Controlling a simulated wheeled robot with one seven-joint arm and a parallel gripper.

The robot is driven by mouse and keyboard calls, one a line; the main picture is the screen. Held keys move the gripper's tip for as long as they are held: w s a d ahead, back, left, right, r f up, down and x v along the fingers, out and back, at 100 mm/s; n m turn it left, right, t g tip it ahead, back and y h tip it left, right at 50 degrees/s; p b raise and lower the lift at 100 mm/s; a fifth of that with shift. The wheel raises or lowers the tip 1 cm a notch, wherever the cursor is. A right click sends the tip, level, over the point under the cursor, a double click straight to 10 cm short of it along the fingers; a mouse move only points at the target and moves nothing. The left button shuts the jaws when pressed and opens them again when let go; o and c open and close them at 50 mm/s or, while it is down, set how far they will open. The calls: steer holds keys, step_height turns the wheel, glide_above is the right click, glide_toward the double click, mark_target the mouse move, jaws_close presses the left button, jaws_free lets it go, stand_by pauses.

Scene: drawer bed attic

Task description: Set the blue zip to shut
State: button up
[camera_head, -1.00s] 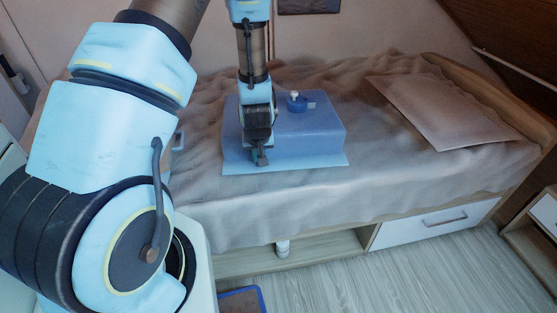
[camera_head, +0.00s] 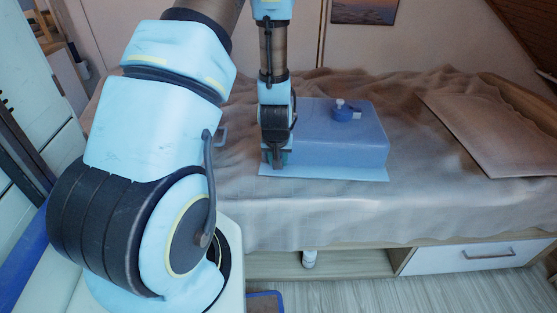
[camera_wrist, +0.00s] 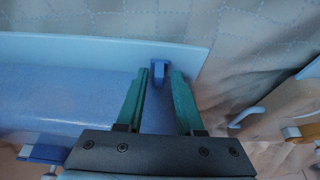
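A blue box-shaped case (camera_head: 345,150) with a flat, lighter rim sits on the bed. A small blue tab (camera_wrist: 160,72), which looks like the zip's pull, stands at the rim in the wrist view. My gripper (camera_head: 276,164) points down at the case's front left corner. In the wrist view my gripper (camera_wrist: 160,80) is open, its two green fingers apart, and the tab shows in the gap just beyond the tips. I cannot tell whether either finger touches it. In the head view the tab is hidden by my gripper.
A round blue knob with a white top (camera_head: 345,111) is on the case's top. The rumpled bed cover (camera_head: 430,190) is clear right of the case, with a pillow (camera_head: 485,130) farther right. A white drawer (camera_head: 470,256) and a small white bottle (camera_head: 309,258) are below the bed.

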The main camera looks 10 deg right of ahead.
steer(key=shift+o, duration=0.4)
steer(key=shift+r, duration=0.1)
steer(key=v, duration=1)
steer(key=shift+r+p, duration=0.3)
steer(key=shift+p, duration=0.05)
steer(key=shift+r, duration=0.1)
steer(key=s+a+r+g+p, duration=0.1)
steer(key=s+a+r+p, duration=0.1)
steer(key=r, duration=0.4)
steer(key=s+a+r+g+p, duration=0.1)
steer(key=s+a+r+p, duration=0.2)
steer(key=a+r, duration=0.4)
steer(key=s+a+r+n+g+p, duration=0.1)
steer(key=s+a+r+p, duration=0.2)
steer(key=r, duration=0.4)
steer(key=shift+a+r+y+p, duration=0.15)
steer(key=shift+a+y+p, duration=0.15)
steer(key=shift+a+p, duration=0.55)
steer(key=shift+a, duration=0.15)
